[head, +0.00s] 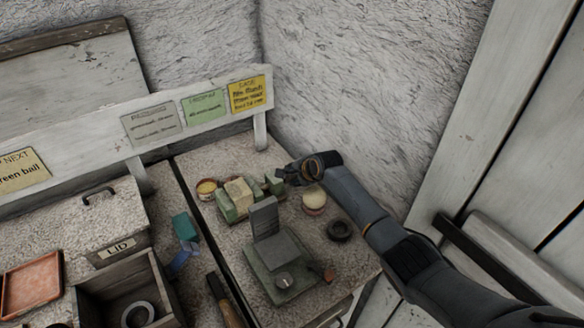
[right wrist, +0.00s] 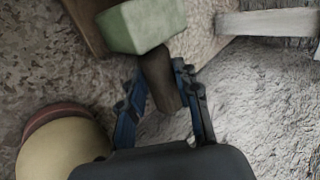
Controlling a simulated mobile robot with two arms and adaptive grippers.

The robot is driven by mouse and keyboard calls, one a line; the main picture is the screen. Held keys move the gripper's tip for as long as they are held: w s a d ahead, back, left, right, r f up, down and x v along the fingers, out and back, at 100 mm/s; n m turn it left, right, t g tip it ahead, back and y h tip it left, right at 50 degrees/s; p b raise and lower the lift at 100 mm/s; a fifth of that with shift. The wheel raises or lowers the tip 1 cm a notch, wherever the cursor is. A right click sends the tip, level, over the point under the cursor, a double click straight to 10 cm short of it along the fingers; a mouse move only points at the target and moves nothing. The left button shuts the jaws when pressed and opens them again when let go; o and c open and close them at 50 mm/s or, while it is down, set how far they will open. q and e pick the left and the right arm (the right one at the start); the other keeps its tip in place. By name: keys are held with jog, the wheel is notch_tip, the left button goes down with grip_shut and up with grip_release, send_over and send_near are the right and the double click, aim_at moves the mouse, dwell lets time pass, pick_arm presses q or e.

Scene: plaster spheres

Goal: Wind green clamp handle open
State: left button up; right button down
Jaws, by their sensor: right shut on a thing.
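The green clamp (head: 229,211) sits on the speckled bench top near the back, with a pale cream block (head: 239,192) between its green parts. My right gripper (head: 284,174) reaches the clamp's right end from the right. In the right wrist view a green block-shaped part (right wrist: 145,25) shows at the top, and a dark handle (right wrist: 163,80) runs down from it between the two blue fingers of my right gripper (right wrist: 160,92). The gripper is shut on this handle. In the head view the gripper and arm mostly hide the handle. My left gripper is not in view.
A pale ball on a reddish base (head: 314,200) stands just right of the clamp. A grey-green device with an upright plate (head: 265,218) stands in front. A small yellow-topped pot (head: 206,188) is to the left.

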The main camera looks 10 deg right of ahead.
aim_at(292, 176)
jog(key=shift+f, duration=0.1)
jog(key=c, duration=1)
grip_release()
jog(key=shift+o, duration=0.2)
notch_tip(292, 176, up, 10)
jog(key=shift+r, duration=0.1)
